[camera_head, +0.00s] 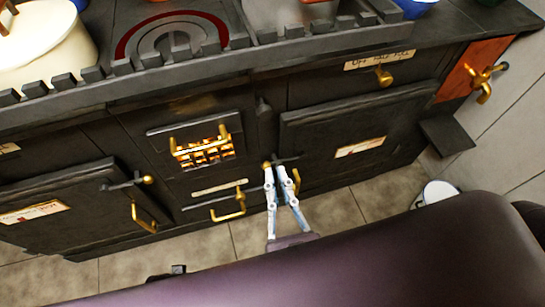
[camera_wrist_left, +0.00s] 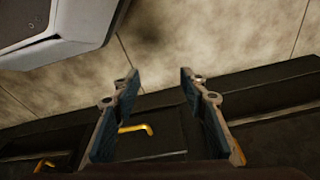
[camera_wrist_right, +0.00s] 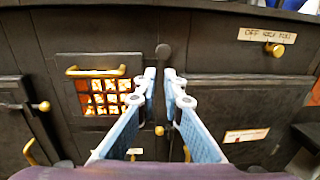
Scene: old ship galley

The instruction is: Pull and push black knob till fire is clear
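The black knob (camera_head: 263,107) sits on the dark stove front, between the fire grate and the right-hand door. It also shows in the right wrist view (camera_wrist_right: 163,51), just beyond my fingertips. The fire (camera_head: 205,152) glows orange behind a small barred window left of the knob, and shows in the right wrist view (camera_wrist_right: 104,97). My right gripper (camera_head: 276,167) is partly open with a narrow empty gap, below the knob in the head view and apart from it. My left gripper (camera_wrist_left: 158,75) is open and empty near the floor in its wrist view.
A brass drawer handle (camera_head: 229,205) and a right-hand oven door (camera_head: 350,120) flank my right gripper. A labelled brass knob (camera_head: 383,76) is at upper right. A white bucket (camera_head: 438,192) stands on the tiled floor. The hob edge juts out above the front.

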